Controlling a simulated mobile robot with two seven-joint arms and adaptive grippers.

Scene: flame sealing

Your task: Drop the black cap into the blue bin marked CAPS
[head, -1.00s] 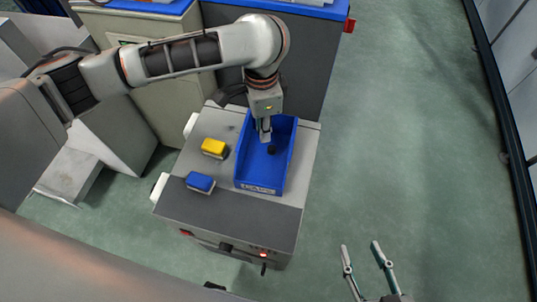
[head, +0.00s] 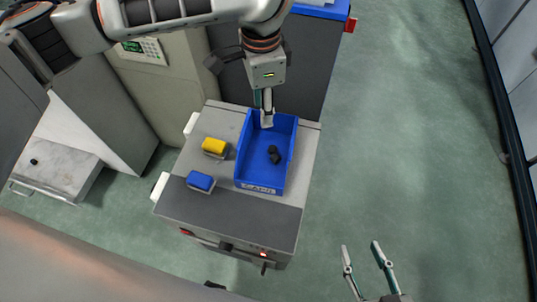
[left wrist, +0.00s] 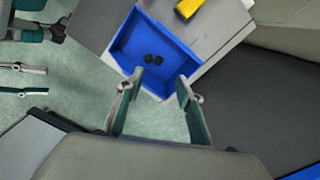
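My left gripper (head: 266,120) is above the far end of the bin, apart from the caps. In the left wrist view its fingers (left wrist: 160,80) are spread with nothing between them. My right gripper (head: 361,248) is open and empty over the floor at the lower right.
The bin stands on a grey cart (head: 235,218). A yellow block (head: 214,146) and a blue block (head: 200,181) sit left of the bin. A blue-topped cabinet (head: 315,60) stands behind. A small dark object lies on a pale box (head: 60,165) at the left. Green floor at right is clear.

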